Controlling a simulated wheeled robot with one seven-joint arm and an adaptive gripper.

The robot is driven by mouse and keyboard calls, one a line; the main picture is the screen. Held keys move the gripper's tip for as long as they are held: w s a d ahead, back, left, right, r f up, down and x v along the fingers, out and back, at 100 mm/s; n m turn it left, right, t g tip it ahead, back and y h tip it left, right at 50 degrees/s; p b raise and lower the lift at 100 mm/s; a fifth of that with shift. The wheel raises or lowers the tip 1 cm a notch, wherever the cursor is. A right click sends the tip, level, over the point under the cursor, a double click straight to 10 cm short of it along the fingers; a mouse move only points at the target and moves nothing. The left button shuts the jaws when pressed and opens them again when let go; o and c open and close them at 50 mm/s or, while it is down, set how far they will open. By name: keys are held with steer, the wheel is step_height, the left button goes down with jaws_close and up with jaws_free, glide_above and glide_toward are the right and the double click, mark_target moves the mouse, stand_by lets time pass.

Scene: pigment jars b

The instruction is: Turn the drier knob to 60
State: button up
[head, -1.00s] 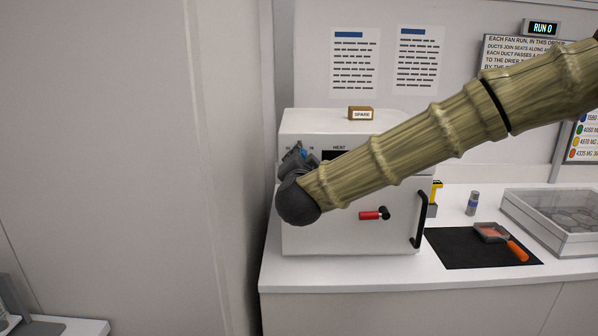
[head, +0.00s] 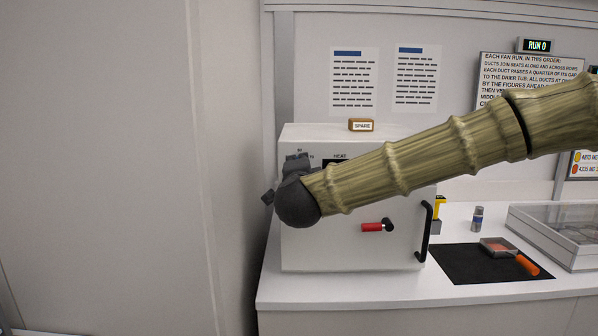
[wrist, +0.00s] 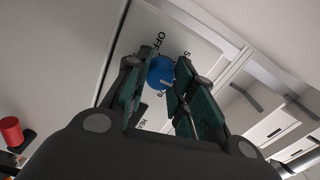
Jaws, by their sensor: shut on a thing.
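The drier (head: 350,245) is a white box on the counter, with a heat label and dial figures on its upper front. Its blue knob (wrist: 160,74) shows between my fingers in the wrist view, with OFF and partly hidden figures printed around it. A small pale mark shows on the knob, but I cannot read which figure it points to. My gripper (wrist: 158,64) is shut on the knob, one finger on each side. In the head view my gripper (head: 296,163) is at the drier's upper left front, and my arm hides the knob and much of the dial.
The drier's front has a red-handled latch (head: 373,227) and a black door handle (head: 427,232). A SPARE block (head: 361,125) sits on top. To the right are a black mat (head: 465,264) with an orange-handled tool (head: 525,264), a small jar (head: 478,218) and a clear-lidded case (head: 560,235).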

stand_by(0.3)
steer(key=o, duration=1.1)
steer(key=shift+c, duration=0.2)
steer(key=s, duration=1.2)
